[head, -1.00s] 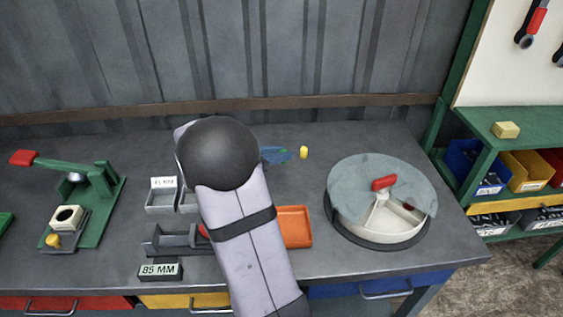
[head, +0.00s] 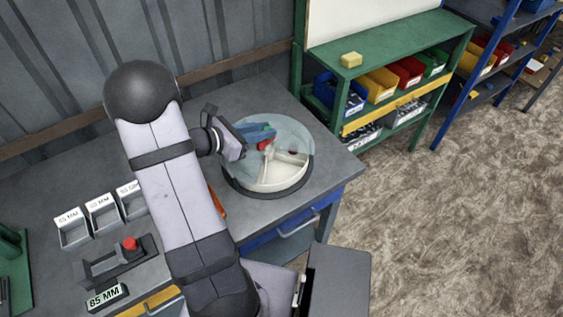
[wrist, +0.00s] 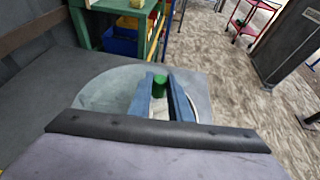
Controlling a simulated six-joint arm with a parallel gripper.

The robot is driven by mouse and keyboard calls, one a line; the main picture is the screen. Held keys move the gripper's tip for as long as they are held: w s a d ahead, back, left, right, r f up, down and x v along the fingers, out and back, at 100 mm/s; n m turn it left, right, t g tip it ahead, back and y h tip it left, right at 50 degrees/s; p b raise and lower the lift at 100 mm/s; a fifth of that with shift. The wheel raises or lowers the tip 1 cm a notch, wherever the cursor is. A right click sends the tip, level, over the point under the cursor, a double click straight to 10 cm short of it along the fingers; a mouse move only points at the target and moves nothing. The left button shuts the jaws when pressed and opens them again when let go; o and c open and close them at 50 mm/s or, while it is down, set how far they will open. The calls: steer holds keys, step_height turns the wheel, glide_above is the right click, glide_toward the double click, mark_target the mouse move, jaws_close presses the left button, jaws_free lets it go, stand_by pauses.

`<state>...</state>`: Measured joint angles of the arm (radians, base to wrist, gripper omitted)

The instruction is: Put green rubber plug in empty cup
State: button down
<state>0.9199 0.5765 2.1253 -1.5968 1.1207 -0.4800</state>
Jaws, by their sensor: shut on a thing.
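My gripper (head: 268,131) has blue fingers and is over the round dish at the right of the bench. In the wrist view, a green plug (wrist: 159,86) stands between the fingertips, and my gripper (wrist: 161,92) is shut on it. The round white dish (head: 268,187) has dividers, a red part in its middle and a translucent cover (head: 298,135). A small dark red thing (head: 293,153) shows in one compartment. Much of the dish is hidden by my fingers in the wrist view. I cannot tell which compartment, if any, is the empty cup.
Labelled grey trays (head: 103,215) and a dark fixture with a red knob (head: 130,243) stand at the left. An orange tray (head: 217,202) is mostly hidden behind my arm. A green shelf (head: 408,45) with coloured bins stands beyond the bench's right end.

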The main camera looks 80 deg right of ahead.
steer(key=s+a+n+t+h+p, duration=0.1)
steer(key=s+a+p, duration=0.25)
steer(key=s, duration=0.55)
steer(key=s+a+p, duration=0.2)
steer(key=s+p, duration=0.3)
steer(key=s, duration=0.5)
steer(key=w+d+f+n+t+h, duration=0.1)
steer(key=w+n+t, duration=0.4)
steer(key=w, duration=0.8)
steer(key=shift+w+d+f+t+h, duration=0.2)
steer(key=shift+f+t+h, duration=0.1)
steer(key=shift+h, duration=0.2)
